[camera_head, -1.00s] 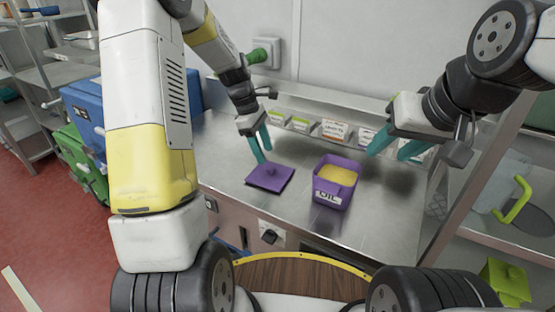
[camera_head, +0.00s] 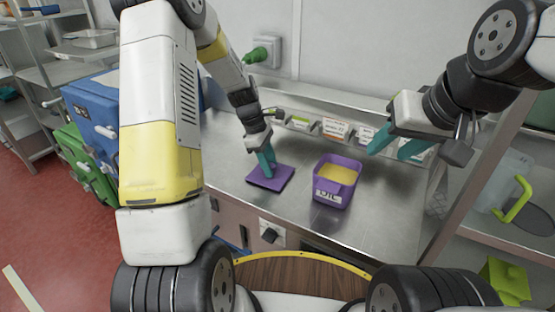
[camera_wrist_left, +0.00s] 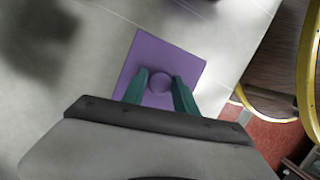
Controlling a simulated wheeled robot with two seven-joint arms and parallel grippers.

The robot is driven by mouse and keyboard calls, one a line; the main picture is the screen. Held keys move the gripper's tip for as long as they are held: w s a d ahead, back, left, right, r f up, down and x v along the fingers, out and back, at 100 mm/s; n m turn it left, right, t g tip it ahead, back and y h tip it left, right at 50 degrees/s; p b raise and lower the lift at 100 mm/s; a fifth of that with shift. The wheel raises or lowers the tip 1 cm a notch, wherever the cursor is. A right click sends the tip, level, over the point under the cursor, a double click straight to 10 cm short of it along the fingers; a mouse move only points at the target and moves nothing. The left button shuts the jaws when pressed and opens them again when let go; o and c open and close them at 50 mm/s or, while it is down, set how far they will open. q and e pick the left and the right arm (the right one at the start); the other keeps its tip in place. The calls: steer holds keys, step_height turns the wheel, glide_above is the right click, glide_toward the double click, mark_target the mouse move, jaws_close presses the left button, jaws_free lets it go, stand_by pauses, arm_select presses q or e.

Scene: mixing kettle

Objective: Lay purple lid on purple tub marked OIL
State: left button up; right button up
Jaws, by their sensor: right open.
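The purple lid (camera_head: 283,176), a flat square with a round knob, lies on the steel worktop left of the tub. In the left wrist view the lid (camera_wrist_left: 180,63) has its knob between the teal fingers of my left gripper (camera_wrist_left: 161,84). In the head view my left gripper (camera_head: 268,172) reaches down onto the lid, hiding the knob. I cannot tell whether the fingers press on it. The purple tub marked OIL (camera_head: 328,196) stands upright and uncovered, with yellow contents. My right gripper (camera_head: 390,152) is open and empty, above the worktop right of the tub.
A row of labelled bins (camera_head: 335,129) runs along the back of the worktop (camera_head: 240,150). A blue container (camera_head: 90,105) and a green one (camera_head: 85,160) stand at the left. A shelf with a clear, green-handled jug (camera_head: 512,185) is at the right. The worktop between lid and tub is clear.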

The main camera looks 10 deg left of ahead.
arm_select(q)
jaws_close()
steer(key=shift+r, duration=2.55)
